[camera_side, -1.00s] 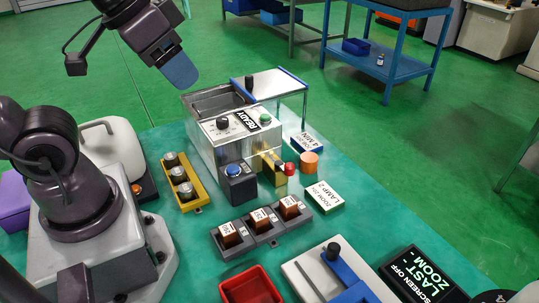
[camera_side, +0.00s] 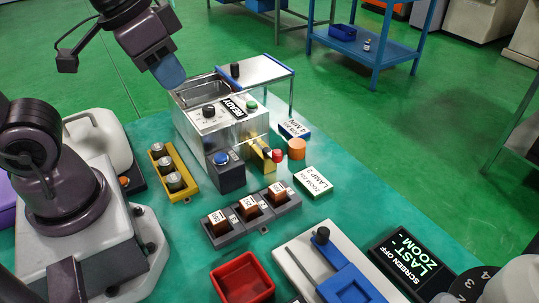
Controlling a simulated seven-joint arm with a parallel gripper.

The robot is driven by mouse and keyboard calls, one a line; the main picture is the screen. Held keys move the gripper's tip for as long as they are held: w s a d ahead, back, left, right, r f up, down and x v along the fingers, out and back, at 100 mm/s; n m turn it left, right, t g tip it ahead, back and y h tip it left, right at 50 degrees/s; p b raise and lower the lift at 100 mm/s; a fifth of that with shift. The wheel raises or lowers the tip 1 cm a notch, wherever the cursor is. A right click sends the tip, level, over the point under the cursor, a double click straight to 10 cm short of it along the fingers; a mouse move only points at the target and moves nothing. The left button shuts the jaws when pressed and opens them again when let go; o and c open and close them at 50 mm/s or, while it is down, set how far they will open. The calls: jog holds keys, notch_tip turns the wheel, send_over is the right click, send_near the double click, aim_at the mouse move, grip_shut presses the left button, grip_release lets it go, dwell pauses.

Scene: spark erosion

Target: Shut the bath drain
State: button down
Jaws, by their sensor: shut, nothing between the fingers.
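The bath (camera_side: 205,135) is a metal box with an open tank (camera_side: 203,92) at its back and a READY label on its sloped top. At its right front is a yellow brass fitting (camera_side: 258,153) with a red knob (camera_side: 277,156) sticking out to the right. This looks like the drain valve; whether it is open or shut I cannot tell. My gripper (camera_side: 169,73) hangs at the upper left, its blue fingertips shut and empty. It is just beyond the tank's left back corner in the picture, well away from the red knob.
A blue button box (camera_side: 225,172) stands at the bath's front. An orange cylinder (camera_side: 296,148) stands close right of the red knob. A yellow rack (camera_side: 180,185), a grey block holder (camera_side: 235,231) and a red tray (camera_side: 241,279) are nearer. A metal shelf (camera_side: 262,70) adjoins the tank.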

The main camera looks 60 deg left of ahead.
jog(key=w+d+f+n+h, duration=0.3)
jog(key=w+d+f+n, duration=0.5)
jog(key=d+f, duration=0.55)
jog(key=a+f+n+y, duration=0.4)
jog(key=a+n+y, duration=0.4)
jog(key=n, duration=0.3)
jog(key=shift+w+a+t+y, duration=0.4)
jog(key=shift+w+a, duration=0.05)
jog(key=shift+a, duration=0.35)
jog(key=x, duration=1)
jog(key=shift+a+f, duration=0.15)
jog(key=shift+f, duration=0.15)
jog(key=w, duration=0.2)
jog(key=shift+w+a+r, duration=0.1)
jog(key=shift+w+r, duration=0.1)
jog(key=shift+w, duration=0.15)
jog(key=shift+w+a, duration=0.1)
jog(key=shift+w, duration=0.55)
